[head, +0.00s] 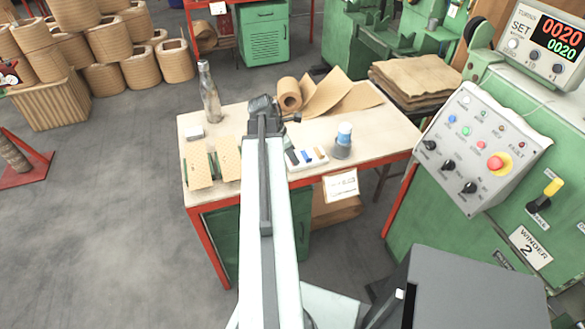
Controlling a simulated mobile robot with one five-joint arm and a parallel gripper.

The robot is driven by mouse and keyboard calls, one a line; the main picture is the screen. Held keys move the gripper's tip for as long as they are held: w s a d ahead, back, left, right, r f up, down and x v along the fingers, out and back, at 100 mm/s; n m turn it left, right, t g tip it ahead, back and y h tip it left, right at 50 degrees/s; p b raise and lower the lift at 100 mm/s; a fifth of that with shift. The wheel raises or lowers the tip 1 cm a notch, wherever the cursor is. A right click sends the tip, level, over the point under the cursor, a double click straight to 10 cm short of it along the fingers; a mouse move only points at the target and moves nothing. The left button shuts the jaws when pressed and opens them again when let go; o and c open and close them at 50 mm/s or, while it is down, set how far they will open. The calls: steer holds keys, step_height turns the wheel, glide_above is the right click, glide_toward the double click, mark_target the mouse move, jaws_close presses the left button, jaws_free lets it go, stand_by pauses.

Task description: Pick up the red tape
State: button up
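I cannot make out a red tape in the head view; part of the table behind my arm is hidden. My gripper (272,104) is over the middle of the worktable (372,128), in front of the brown paper roll. Its fingers are too small and dark to tell whether they are open or shut. A white tray (308,165) with small dark, blue and orange pieces lies just right of my arm. A blue-topped cylinder (343,140) stands right of the tray.
A glass bottle (208,92) stands at the table's back left, near a small white block (194,132). Tan boards (200,169) lie front left. A brown paper roll (289,94) lies at the back.

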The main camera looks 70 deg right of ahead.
steer(key=b+x, duration=0.1)
steer(key=x, duration=0.2)
steer(key=shift+w+f+b, duration=0.1)
steer(key=shift+b, duration=0.2)
jaws_close()
stand_by(1.0)
